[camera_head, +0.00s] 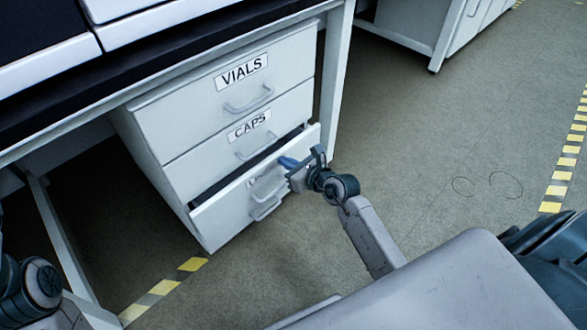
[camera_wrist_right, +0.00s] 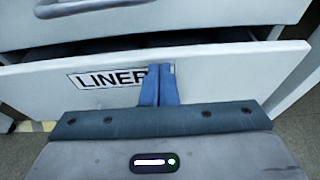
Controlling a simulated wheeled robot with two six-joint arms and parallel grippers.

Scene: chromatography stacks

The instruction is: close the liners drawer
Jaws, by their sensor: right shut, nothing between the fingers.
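The liners drawer (camera_head: 228,209) is the bottom drawer of a white cabinet under the bench and stands partly open, with a dark gap above its front. Its front also fills much of the right wrist view (camera_wrist_right: 45,90), where the label (camera_wrist_right: 105,78) reads "LINER" and its end is hidden by my fingers. My right gripper (camera_head: 287,162) is shut and empty at the drawer front, above the drawer's handle (camera_head: 265,208). In the wrist view its blue fingertips (camera_wrist_right: 158,72) are together over the label; I cannot tell whether they touch. My left gripper is not in view; only part of that arm shows at lower left.
The vials drawer (camera_head: 200,92) and caps drawer (camera_head: 215,150) above are shut. A white bench leg (camera_head: 338,75) stands right of the cabinet. Open floor (camera_head: 440,130) lies to the right, with yellow-striped tape (camera_head: 565,162) at its edge.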

